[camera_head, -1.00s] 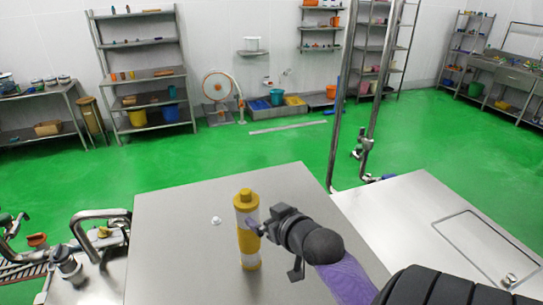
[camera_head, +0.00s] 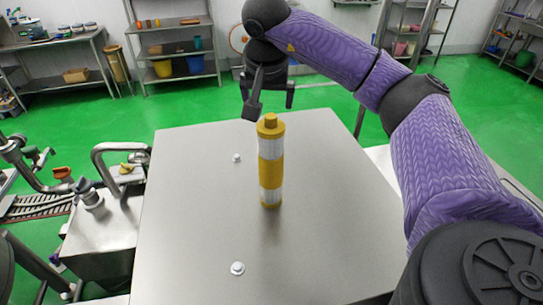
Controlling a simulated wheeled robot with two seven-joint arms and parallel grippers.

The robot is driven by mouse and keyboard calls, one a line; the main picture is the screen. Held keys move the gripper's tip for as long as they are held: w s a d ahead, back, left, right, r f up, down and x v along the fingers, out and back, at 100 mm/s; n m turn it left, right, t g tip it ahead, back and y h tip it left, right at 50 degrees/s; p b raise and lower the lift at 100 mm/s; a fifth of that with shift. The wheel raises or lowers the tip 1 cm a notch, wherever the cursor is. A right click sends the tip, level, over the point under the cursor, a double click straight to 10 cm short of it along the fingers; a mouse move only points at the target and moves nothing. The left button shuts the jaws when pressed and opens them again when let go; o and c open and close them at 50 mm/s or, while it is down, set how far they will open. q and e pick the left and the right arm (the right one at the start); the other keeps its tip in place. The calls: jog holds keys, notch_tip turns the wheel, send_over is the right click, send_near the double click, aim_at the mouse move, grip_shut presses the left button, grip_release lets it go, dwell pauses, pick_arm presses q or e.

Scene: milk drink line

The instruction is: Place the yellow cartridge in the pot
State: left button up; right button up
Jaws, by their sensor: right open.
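The yellow cartridge (camera_head: 270,172) is a cylinder with yellow and white bands and a yellow cap. It stands upright on a flat steel top (camera_head: 195,220) near the middle of the view. My right gripper (camera_head: 271,103) points down just above the cartridge's cap in the picture. Its two fingers are apart with nothing between them, and it does not hold the cartridge. I cannot make out an open pot in this view. My left gripper is not in view.
Two small white knobs sit on the steel top, one behind (camera_head: 237,158) and one in front (camera_head: 237,268). A bent steel pipe (camera_head: 100,150) and metal fittings stand at the left edge. Steel shelves (camera_head: 172,50) line the far wall beyond the green floor.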

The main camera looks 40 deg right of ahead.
aim_at(270, 117)
jog(key=x, duration=0.3)
jog(key=p+x, duration=0.1)
jog(key=x, duration=0.4)
jog(key=shift+w+d+f+p, duration=0.1)
jog(key=shift+d+f+p, duration=0.2)
jog(key=shift+d, duration=0.15)
jog(key=shift+w+d+f, duration=0.15)
jog(key=shift+f, duration=0.25)
jog(key=shift+r, duration=0.1)
grip_shut()
